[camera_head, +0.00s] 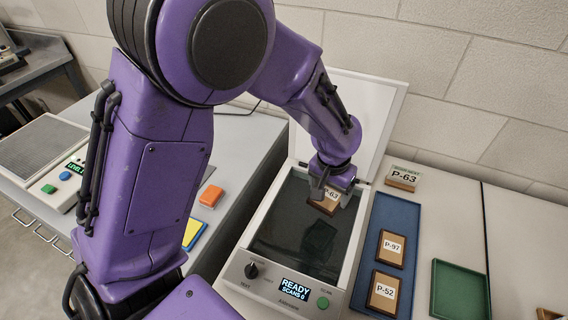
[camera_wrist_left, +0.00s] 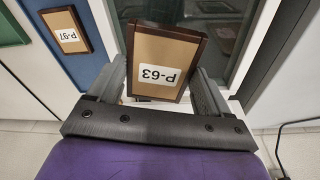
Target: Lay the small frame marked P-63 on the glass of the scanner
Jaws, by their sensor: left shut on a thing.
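The small frame marked P-63 (camera_head: 327,205) has a brown rim and a tan face with a white label. My left gripper (camera_head: 331,190) is shut on it, above the far part of the scanner glass (camera_head: 285,220). A dark shape below it shows on the glass, and the frame looks held above the surface. In the left wrist view the frame P-63 (camera_wrist_left: 165,62) sits between the two fingers of the gripper (camera_wrist_left: 163,85). The scanner (camera_head: 232,270) has its lid (camera_head: 372,105) raised, and its display reads READY, SCANS 0. My right gripper is not in view.
A blue tray (camera_head: 405,212) right of the scanner holds frames P-97 (camera_head: 391,249) and P-52 (camera_head: 383,292). A P-63 card on a stand (camera_head: 404,177) is behind the tray. A green tray (camera_head: 460,290) lies farther right. An orange block (camera_head: 211,196) is left of the scanner.

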